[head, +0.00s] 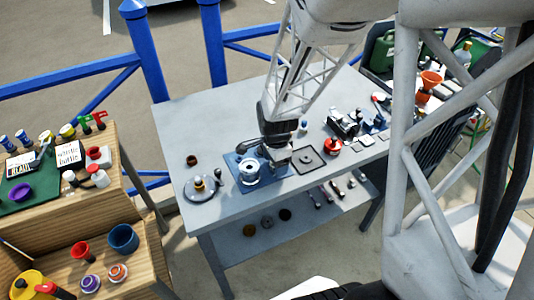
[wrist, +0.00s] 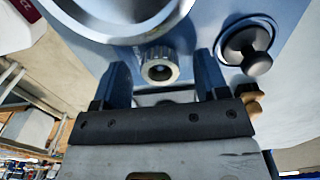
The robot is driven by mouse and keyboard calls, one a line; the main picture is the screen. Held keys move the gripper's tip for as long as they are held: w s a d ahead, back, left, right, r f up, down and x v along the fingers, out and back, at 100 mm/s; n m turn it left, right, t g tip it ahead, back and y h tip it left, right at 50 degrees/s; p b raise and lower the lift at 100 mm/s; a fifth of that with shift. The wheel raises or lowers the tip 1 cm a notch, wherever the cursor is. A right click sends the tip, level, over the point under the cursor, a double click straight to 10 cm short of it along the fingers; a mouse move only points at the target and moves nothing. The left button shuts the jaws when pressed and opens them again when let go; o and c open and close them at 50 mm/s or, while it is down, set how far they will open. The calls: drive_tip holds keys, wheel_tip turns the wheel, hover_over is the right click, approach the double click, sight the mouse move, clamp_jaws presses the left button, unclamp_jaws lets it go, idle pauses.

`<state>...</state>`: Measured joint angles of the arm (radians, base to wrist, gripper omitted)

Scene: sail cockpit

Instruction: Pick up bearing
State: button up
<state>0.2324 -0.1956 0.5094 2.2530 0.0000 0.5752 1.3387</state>
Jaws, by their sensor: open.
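In the wrist view, the bearing (wrist: 159,54) looks like a small grey ring with a dark hole. It lies on a blue surface between the two dark fingers of my open gripper (wrist: 160,72). A gap shows on each side of it, so the fingers do not appear to touch it. In the head view my gripper (head: 277,158) is low over the blue mat (head: 233,158) on the grey table. I cannot make out the bearing there; the gripper seems to hide it.
A large silver round part (head: 249,172) stands on the mat close left of my gripper. A dark knob (wrist: 247,48) is right of the fingers. A square dark tray (head: 308,159) lies to the right, a round plate (head: 201,188) to the left. The table's front left is clear.

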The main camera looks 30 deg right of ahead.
drive_tip(key=shift+c, duration=0.3)
drive_tip(key=c, duration=0.9)
drive_tip(key=shift+r, duration=0.1)
drive_tip(key=shift+c, duration=0.2)
drive_tip(key=shift+r, duration=0.7)
wheel_tip(320, 180, up, 2)
drive_tip(key=shift+r, duration=0.1)
drive_tip(key=s+a, duration=0.1)
drive_tip(key=s, duration=0.6)
drive_tip(key=s+a+r, duration=0.1)
drive_tip(key=s+a, duration=0.1)
drive_tip(key=s, duration=0.6)
drive_tip(key=shift+s+a, duration=0.25)
drive_tip(key=shift+s, duration=0.05)
drive_tip(key=shift+r, duration=0.4)
drive_tip(key=shift+r, duration=1.2)
